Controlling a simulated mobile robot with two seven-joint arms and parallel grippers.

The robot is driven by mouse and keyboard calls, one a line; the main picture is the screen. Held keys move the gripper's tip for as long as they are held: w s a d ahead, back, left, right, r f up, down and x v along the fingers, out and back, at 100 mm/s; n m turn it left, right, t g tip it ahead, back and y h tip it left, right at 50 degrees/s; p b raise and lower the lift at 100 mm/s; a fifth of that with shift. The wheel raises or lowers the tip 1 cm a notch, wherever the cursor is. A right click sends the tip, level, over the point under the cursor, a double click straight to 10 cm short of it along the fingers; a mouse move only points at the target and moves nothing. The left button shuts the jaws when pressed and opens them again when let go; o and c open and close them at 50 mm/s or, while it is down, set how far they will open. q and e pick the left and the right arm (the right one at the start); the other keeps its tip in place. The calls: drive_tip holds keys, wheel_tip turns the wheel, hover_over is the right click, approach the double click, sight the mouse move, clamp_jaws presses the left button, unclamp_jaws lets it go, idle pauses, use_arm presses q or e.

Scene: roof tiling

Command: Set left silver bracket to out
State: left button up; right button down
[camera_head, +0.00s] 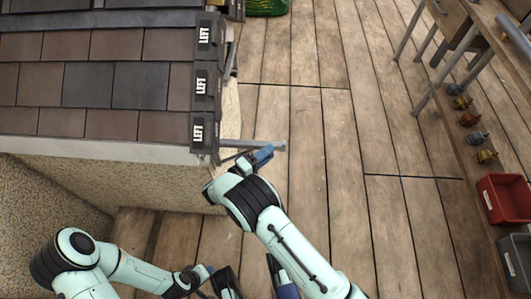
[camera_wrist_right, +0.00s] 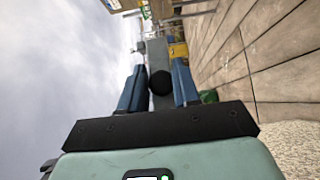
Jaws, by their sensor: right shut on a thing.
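A silver bracket (camera_head: 272,145) sticks out to the right past the near right corner of the tiled roof (camera_head: 140,85), beside the edge tiles marked LEFT. My right gripper (camera_head: 258,158) is at this bracket, its blue fingers just below it. In the right wrist view the fingers (camera_wrist_right: 158,88) stand on both sides of a grey bar, the bracket (camera_wrist_right: 158,54), and are shut on it. My left arm comes in at the lower left; its gripper (camera_head: 222,281) is at the bottom edge, partly cut off, and its opening is unclear.
A dark grey rod (camera_head: 231,62) runs along the roof's right edge. A speckled wall (camera_head: 130,180) stands below the roof. The wooden floor (camera_head: 310,130) to the right is clear. A bench with several small parts, a red bin (camera_head: 504,198) and a grey bin (camera_head: 517,262) lines the far right.

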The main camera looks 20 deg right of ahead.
drive_tip(key=shift+s+a+f, duration=0.15)
drive_tip(key=shift+s+f, duration=0.1)
drive_tip(key=shift+f, duration=0.2)
drive_tip(key=c, duration=1)
unclamp_jaws()
drive_tip(key=shift+o, duration=0.2)
drive_tip(key=shift+r, duration=0.2)
drive_tip(key=v, duration=1.3)
drive_tip(key=shift+a+p, duration=0.2)
drive_tip(key=shift+p, duration=0.1)
